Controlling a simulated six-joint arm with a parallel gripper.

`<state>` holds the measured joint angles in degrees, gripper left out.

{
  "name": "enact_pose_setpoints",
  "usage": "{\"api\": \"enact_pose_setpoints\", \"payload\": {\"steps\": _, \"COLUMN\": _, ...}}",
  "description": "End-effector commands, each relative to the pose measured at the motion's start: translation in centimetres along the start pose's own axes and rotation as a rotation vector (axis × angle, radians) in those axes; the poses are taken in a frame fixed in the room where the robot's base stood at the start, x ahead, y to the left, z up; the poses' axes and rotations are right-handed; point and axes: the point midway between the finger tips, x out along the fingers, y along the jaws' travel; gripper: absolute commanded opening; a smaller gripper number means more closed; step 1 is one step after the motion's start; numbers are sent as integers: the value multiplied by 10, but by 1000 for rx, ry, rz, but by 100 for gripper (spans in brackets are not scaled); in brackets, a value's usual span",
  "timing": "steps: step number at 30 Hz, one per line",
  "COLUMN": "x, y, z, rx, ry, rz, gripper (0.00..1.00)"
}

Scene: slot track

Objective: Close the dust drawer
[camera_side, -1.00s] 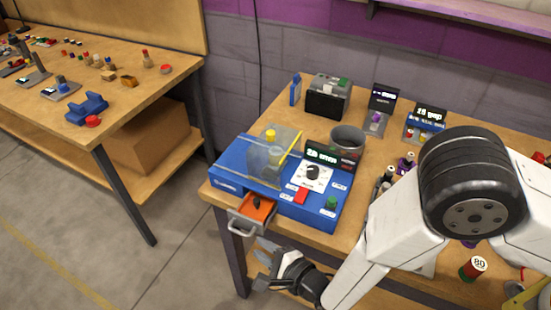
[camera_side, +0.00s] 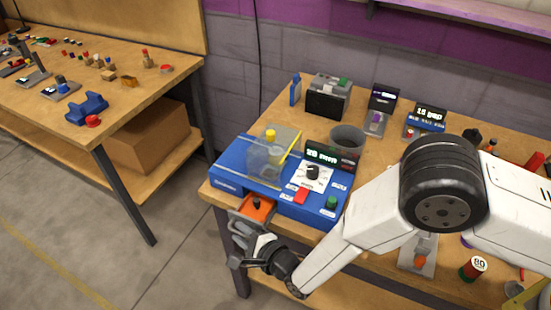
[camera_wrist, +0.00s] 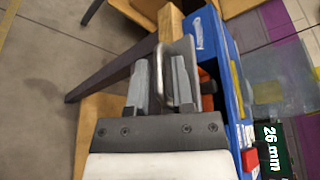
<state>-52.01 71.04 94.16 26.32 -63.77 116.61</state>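The dust drawer (camera_side: 257,209) is a grey drawer with an orange inside, sticking out of the front of the blue machine (camera_side: 230,162). A small dark object lies in it. In the wrist view its grey front (camera_wrist: 184,48) and metal loop handle (camera_wrist: 160,70) show. My gripper (camera_side: 240,232) is at the drawer front and hides the handle in the side view. In the wrist view my gripper (camera_wrist: 160,62) has its two fingers apart, one on each side of the handle, with visible gaps. Whether a finger touches the drawer front cannot be told.
The machine stands on a wooden bench (camera_side: 318,236), its drawer reaching past the bench edge. A clear cover (camera_side: 272,160), a 26 mm display (camera_side: 330,156) and a grey cup (camera_side: 347,139) are near. Open floor (camera_side: 180,270) lies in front of the drawer.

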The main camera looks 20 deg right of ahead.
Motion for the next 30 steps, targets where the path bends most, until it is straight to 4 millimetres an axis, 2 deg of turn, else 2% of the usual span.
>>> {"api": "enact_pose_setpoints", "payload": {"steps": 6, "x": 7, "y": 0, "z": 0, "rx": -1, "ry": 0, "rz": 0, "gripper": 29}}
{"api": "enact_pose_setpoints", "payload": {"steps": 14, "x": 8, "y": 0, "z": 0, "rx": 0, "ry": 0, "rz": 0, "gripper": 29}}
{"api": "enact_pose_setpoints", "payload": {"steps": 17, "x": 8, "y": 0, "z": 0, "rx": 0, "ry": -1, "rz": 0, "gripper": 1}}
{"api": "enact_pose_setpoints", "payload": {"steps": 30, "x": 8, "y": 1, "z": 0, "rx": -1, "ry": 0, "rz": 2, "gripper": 0}}
